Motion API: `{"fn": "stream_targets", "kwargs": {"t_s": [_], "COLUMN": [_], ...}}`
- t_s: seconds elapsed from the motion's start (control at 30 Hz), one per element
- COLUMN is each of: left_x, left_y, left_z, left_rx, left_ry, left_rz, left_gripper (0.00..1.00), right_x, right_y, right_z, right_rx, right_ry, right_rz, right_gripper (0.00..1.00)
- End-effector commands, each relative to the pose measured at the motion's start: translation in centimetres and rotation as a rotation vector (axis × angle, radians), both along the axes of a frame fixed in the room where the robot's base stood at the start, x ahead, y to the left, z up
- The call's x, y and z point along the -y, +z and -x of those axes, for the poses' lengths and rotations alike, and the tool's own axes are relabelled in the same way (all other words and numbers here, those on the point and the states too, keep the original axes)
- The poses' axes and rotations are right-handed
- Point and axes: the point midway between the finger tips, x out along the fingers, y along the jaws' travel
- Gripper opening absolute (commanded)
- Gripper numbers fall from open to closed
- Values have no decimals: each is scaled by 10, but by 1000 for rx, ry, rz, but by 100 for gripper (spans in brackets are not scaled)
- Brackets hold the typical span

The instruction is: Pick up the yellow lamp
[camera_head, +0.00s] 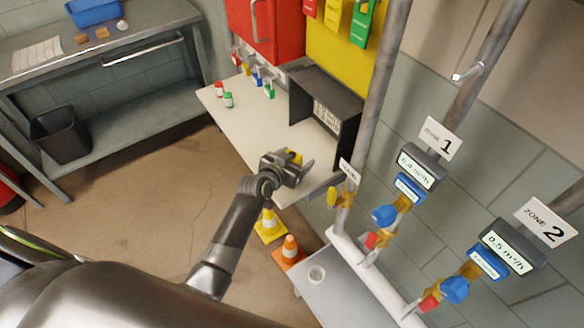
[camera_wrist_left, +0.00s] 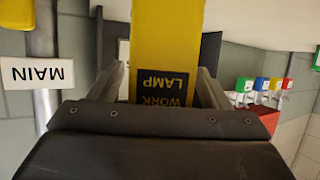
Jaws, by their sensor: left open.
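The yellow lamp (camera_wrist_left: 168,35) shows close up in the left wrist view, with a dark label reading "WORK LAMP" near my gripper. It extends out of the top of that view. In the head view only a small yellow part of the lamp (camera_head: 294,156) shows, at my left gripper (camera_head: 298,163) over the white table's near right end. My left gripper is open, with one finger on each side of the lamp in the left wrist view. I cannot tell whether the fingers touch it. My right gripper is not in view.
The white table (camera_head: 245,125) holds a dark open box (camera_head: 327,108) and small coloured items at its far end. Pipes and valves, including a blue one (camera_head: 385,215), stand on the right.

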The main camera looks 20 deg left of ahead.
Motion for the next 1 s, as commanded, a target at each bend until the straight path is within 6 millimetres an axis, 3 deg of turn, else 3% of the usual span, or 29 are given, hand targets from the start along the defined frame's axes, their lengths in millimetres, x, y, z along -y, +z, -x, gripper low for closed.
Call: {"fn": "stream_targets", "kwargs": {"t_s": [0.2, 0.6, 0.67, 0.87, 1.0], "left_x": [0, 0, 0, 0, 0], "left_y": [0, 0, 1, 3, 18], "left_z": [0, 0, 0, 0, -1], "left_rx": [0, 0, 2, 3, 6], "left_ry": [0, 0, 0, 0, -2], "left_rz": [0, 0, 0, 0, 0], "left_gripper": [68, 17, 12, 12, 12], "right_x": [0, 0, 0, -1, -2], "right_y": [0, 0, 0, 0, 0], "right_z": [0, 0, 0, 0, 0], "right_rx": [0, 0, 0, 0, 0], "right_ry": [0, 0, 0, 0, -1], "right_rz": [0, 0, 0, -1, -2], "right_gripper": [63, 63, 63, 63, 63]}}
